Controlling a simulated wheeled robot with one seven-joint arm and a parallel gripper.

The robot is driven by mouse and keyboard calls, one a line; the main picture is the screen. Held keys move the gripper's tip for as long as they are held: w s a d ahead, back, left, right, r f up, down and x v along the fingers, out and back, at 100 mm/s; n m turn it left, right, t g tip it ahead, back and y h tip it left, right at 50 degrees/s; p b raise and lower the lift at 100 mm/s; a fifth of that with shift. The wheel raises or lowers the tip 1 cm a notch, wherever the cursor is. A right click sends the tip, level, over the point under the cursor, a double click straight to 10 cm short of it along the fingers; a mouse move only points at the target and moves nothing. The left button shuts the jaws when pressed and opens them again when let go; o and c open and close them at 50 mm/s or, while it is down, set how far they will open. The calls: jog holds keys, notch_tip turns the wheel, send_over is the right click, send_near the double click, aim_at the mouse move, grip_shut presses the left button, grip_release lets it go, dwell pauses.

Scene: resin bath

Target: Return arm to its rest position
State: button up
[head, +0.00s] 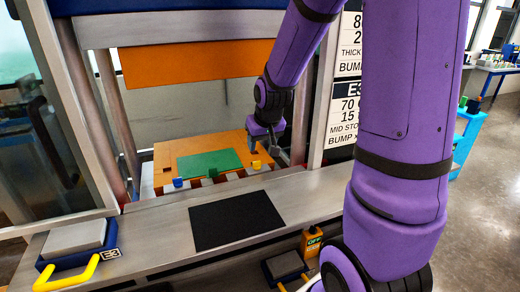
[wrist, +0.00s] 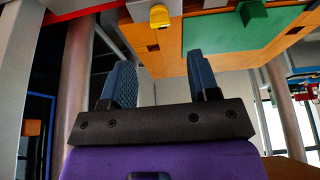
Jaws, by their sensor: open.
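My purple arm (head: 405,110) comes down the right side of the head view and bends back to a dark wrist joint in front of the machine opening. My gripper (head: 288,156) hangs near the right post of the opening, small and partly hard to make out. In the wrist view my gripper (wrist: 160,65) has its two blue-grey fingers wide apart, with nothing between them. The fingers appear clear of the orange board (wrist: 165,58).
The orange board (head: 165,172) carries a green mat (head: 208,163), with a blue block (head: 178,182) and a yellow block (head: 256,165) along its front. A black mat (head: 237,219) lies on the grey ledge. A blue tray with yellow handles (head: 70,258) stands left.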

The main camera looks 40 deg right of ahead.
jog(key=shift+s+r, duration=0.15)
jog(key=shift+r, duration=0.2)
dwell(0.4)
jog(key=s+a+r+n, duration=0.1)
jog(key=s+a+r, duration=0.3)
jog(key=s, duration=0.3)
jog(key=s+a+r+n, duration=0.1)
jog(key=s+a+r, duration=0.3)
jog(key=s+r, duration=0.2)
jog(key=s+a+r+n+t+y, duration=0.1)
jog(key=s+a+r, duration=0.3)
jog(key=s, duration=0.5)
notch_tip(320, 180, up, 2)
jog(key=shift+r, duration=0.1)
jog(key=shift+w, duration=0.1)
